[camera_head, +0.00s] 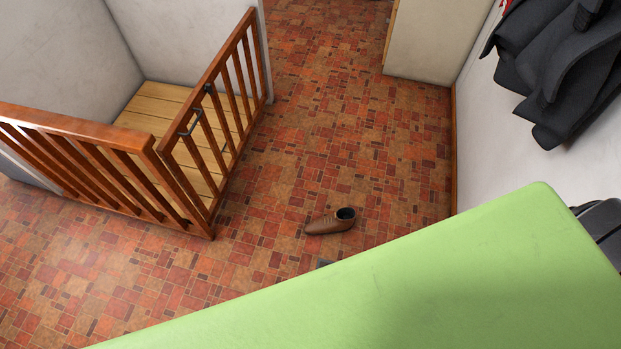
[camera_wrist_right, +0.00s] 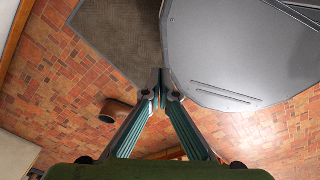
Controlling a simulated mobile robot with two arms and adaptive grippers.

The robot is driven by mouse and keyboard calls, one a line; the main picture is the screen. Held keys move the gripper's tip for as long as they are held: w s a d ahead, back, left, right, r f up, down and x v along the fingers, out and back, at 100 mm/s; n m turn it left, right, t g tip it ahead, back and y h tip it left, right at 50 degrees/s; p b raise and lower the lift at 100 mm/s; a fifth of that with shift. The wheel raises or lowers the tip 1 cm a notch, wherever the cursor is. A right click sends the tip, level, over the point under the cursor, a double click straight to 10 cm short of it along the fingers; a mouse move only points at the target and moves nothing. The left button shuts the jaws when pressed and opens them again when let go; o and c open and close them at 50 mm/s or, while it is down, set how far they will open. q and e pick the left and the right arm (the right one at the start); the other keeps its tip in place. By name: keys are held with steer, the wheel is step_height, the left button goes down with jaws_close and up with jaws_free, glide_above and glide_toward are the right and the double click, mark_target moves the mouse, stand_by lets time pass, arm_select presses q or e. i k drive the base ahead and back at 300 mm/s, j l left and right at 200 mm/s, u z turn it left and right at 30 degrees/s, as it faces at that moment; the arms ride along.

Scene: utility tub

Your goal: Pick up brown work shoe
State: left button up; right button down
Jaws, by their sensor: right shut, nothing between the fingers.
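The brown work shoe (camera_head: 331,222) lies on the tiled floor near the middle of the head view. Its sole is down, its toe points left and its dark opening is at the right. My right gripper does not show in the head view. My left gripper is not in view.
A wooden railing with a gate (camera_head: 205,125) stands left of the shoe. A large pale green surface (camera_head: 440,285) hides the floor at lower right. Dark clothes (camera_head: 560,70) hang at upper right. A grey mat (camera_wrist_right: 120,35) lies beyond the fingertips.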

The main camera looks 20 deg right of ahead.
mark_target(329, 221)
steer(key=z, duration=0.95)
